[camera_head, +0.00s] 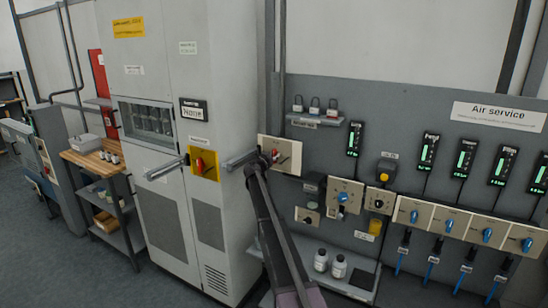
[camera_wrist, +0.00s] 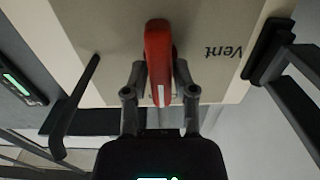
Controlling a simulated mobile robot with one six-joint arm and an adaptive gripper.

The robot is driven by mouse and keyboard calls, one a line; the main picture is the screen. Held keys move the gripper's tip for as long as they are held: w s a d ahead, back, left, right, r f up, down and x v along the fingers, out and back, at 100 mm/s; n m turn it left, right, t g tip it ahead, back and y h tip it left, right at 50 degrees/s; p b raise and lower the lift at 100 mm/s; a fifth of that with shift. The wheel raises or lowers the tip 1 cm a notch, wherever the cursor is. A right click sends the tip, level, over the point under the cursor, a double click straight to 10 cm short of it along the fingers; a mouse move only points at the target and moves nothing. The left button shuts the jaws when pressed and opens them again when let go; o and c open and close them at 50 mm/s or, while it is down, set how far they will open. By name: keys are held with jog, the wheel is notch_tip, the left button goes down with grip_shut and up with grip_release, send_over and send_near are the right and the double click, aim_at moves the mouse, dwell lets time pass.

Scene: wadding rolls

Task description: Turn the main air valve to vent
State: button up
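The main air valve has a red handle (camera_wrist: 158,50) on a cream plate (camera_wrist: 215,25) with the word "Vent", upside down in the wrist view, to the right of the handle. In the head view the cream plate (camera_head: 292,148) is on the grey panel, just right of the tall cabinet. In the head view my arm and gripper (camera_head: 264,158) partly cover the plate and handle.
A yellow plate with a red switch (camera_head: 204,163) is on the cabinet (camera_head: 185,60) to the left. Right of the valve are a blue knob plate (camera_head: 345,194), a yellow button (camera_head: 384,177) and several blue valves (camera_head: 448,224). White bottles (camera_head: 338,267) stand below.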

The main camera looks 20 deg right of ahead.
grip_shut()
jog(key=shift+n, duration=0.5)
jog(key=n, duration=0.3)
jog(key=shift+w+a+n, duration=0.1)
jog(key=shift+n, duration=0.2)
jog(key=n, duration=0.4)
jog(key=shift+w+f, duration=0.1)
jog(key=n, duration=0.5)
jog(key=shift+w+a+f, duration=0.1)
jog(key=n, duration=0.4)
jog(key=shift+f+b, duration=0.15)
jog(key=shift+b, duration=0.25)
jog(key=shift+n, duration=0.3)
